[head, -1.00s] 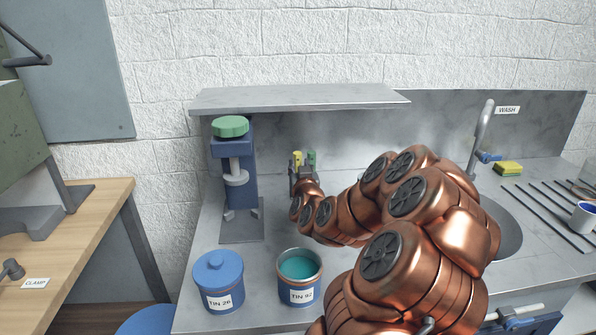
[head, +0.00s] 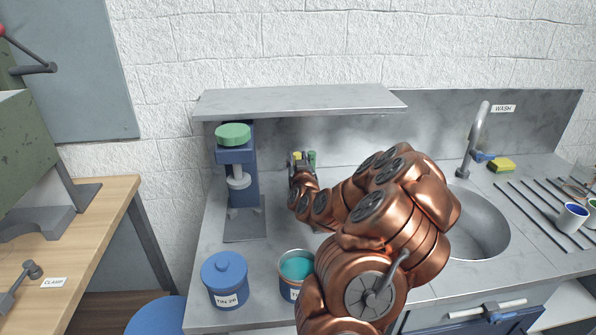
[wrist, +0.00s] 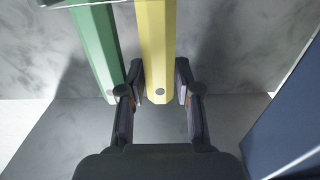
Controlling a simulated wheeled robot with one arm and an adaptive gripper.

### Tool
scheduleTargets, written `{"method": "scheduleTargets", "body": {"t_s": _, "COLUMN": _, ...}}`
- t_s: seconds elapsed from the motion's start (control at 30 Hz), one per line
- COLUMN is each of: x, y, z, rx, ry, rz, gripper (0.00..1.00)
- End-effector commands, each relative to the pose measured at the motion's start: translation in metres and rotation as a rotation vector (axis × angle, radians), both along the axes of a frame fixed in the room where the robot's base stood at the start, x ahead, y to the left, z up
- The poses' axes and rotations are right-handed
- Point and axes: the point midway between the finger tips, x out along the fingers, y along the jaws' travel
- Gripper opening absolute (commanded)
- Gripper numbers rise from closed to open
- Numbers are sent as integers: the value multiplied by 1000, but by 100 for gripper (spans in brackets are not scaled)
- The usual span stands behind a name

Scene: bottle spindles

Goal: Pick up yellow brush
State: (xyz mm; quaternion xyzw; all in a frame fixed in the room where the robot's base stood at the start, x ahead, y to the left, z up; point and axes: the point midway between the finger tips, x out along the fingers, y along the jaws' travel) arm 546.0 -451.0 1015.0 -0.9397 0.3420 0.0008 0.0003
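The yellow brush (wrist: 157,50) shows in the wrist view as a long faceted yellow handle with a small hole near its end. It runs down from the top edge of that view. My gripper (wrist: 159,72) has one finger on each side of the handle, close to it. The fingers look open, with a narrow gap visible on the right side. In the head view my gripper (head: 298,158) is under the shelf, and only a bit of the yellow brush (head: 297,155) shows there. The rest of the brush is hidden.
A green handle (wrist: 96,50) hangs just left of the yellow one, close to my left finger. The shelf (head: 300,99) is above. A blue press (head: 240,185) stands left of my gripper. Blue tin (head: 225,280) and open teal tin (head: 293,270) stand in front.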

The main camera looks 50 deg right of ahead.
Motion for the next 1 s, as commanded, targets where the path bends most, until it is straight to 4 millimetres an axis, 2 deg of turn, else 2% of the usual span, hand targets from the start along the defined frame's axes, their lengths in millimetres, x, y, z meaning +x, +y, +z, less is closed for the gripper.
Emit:
{"method": "scheduleTargets", "body": {"t_s": 0.27, "x": 1, "y": -1, "z": 0, "rx": -1, "ry": -1, "rz": 0, "gripper": 32}}
{"method": "scheduleTargets", "body": {"t_s": 0.57, "x": 0, "y": -1, "z": 0, "rx": -1, "ry": -1, "rz": -1, "gripper": 1}}
{"method": "scheduleTargets", "body": {"t_s": 0.87, "x": 0, "y": -1, "z": 1, "rx": -1, "ry": -2, "rz": -1, "gripper": 0}}
{"method": "scheduleTargets", "body": {"t_s": 1.0, "x": 1, "y": -1, "z": 8, "rx": -3, "ry": -3, "rz": -2, "gripper": 0}}
